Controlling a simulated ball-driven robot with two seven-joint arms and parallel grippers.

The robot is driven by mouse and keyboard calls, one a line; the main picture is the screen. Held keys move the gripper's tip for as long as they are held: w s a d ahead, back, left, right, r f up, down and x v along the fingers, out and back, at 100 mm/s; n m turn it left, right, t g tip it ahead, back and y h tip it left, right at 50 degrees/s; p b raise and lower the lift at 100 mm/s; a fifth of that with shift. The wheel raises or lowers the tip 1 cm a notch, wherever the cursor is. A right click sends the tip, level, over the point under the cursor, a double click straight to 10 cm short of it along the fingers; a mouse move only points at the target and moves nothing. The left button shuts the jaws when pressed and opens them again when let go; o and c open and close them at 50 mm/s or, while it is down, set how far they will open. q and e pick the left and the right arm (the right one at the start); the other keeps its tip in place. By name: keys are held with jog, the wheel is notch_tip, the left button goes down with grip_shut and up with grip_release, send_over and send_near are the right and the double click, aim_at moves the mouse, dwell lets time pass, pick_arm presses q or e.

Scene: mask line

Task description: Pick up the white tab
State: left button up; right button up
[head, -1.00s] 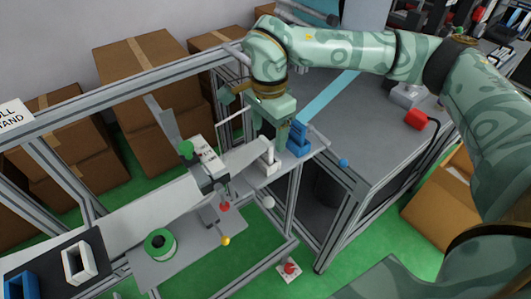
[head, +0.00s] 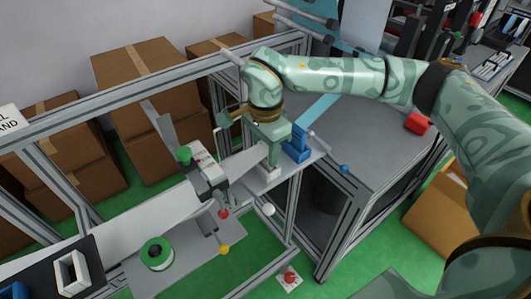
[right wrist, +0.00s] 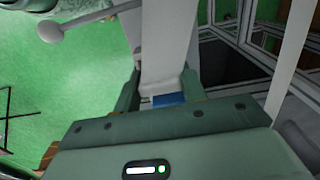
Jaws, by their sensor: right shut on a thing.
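My right gripper (head: 272,158) has come down at the right end of the white web (head: 245,160) and is shut on the white tab. Its fingers hide most of the tab in the head view. A small white block (head: 271,175) shows right under the fingertips. In the right wrist view, the white tab (right wrist: 165,84) sits between the two fingers, at the end of the white strip, with a bit of blue just below it. I cannot tell whether the tab is clear of its support. My left gripper is not in view.
A blue block (head: 297,146) stands close to the right of the gripper. A grey machine head with a green knob (head: 184,154) spans the web to the left. Aluminium frame bars (head: 120,95) run behind. A grey table with a red block (head: 417,123) lies to the right.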

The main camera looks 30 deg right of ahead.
jog(key=shift+r, duration=0.6)
jog(key=r, duration=0.1)
jog(key=r+p, duration=0.1)
jog(key=r, duration=0.1)
jog(key=shift+s, duration=0.2)
jog(key=s+a+r+p, duration=0.3)
jog(key=s+r, duration=0.5)
jog(key=s, duration=0.5)
jog(key=shift+s+r, duration=0.15)
jog(key=shift+r, duration=0.25)
jog(key=shift+a, duration=0.1)
